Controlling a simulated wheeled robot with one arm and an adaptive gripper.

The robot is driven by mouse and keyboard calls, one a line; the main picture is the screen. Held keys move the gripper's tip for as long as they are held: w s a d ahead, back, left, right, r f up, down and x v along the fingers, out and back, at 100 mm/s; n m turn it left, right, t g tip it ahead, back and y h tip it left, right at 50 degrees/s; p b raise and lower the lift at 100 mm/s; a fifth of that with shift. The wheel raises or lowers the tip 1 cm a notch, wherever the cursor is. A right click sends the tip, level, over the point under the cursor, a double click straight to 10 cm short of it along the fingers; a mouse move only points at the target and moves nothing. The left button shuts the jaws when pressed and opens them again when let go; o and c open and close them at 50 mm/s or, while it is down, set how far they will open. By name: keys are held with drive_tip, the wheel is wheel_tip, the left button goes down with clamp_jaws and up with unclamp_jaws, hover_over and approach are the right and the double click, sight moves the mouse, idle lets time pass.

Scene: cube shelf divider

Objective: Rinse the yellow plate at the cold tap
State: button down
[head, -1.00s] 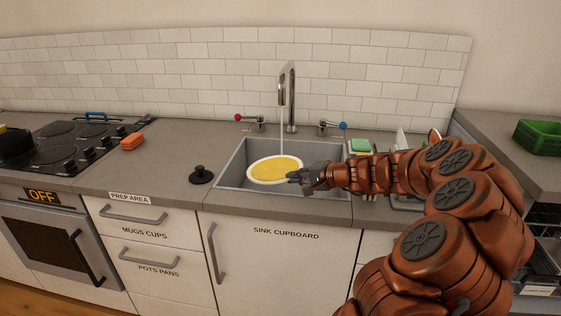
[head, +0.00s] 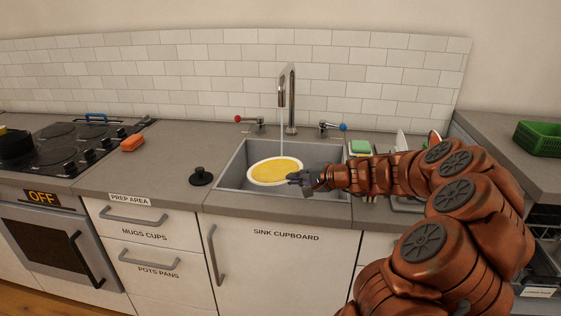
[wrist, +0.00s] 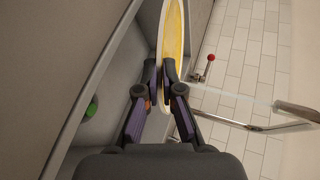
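The yellow plate (head: 275,170) with a pale rim is held over the sink basin (head: 234,170), below the tap spout. My gripper (head: 295,178) is shut on the plate's right edge; the wrist view shows the plate (wrist: 173,40) between the two fingers (wrist: 160,72). The tap (head: 291,95) has a thin stream of water (head: 282,125) running down toward the plate. The cold lever with the blue end (head: 343,126) is on the right. The hot lever with the red end (head: 238,118) is on the left and also shows in the wrist view (wrist: 210,57).
A black plug (head: 201,176) lies on the counter left of the sink. A green-topped sponge (head: 361,146) and a dish rack with plates (head: 402,140) stand to the right, partly behind my arm.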

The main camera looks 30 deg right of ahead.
drive_tip(key=shift+a+r, duration=0.1)
drive_tip(key=shift+s+a+r, duration=0.55)
drive_tip(key=shift+a+r, duration=0.1)
drive_tip(key=shift+r, duration=0.2)
drive_tip(key=shift+s+a+r, duration=0.45)
drive_tip(key=shift+a+r, duration=0.1)
drive_tip(key=shift+a, duration=0.1)
drive_tip(key=shift+s+a+r, duration=0.45)
drive_tip(key=shift+a+r, duration=0.1)
drive_tip(key=shift+a, duration=0.1)
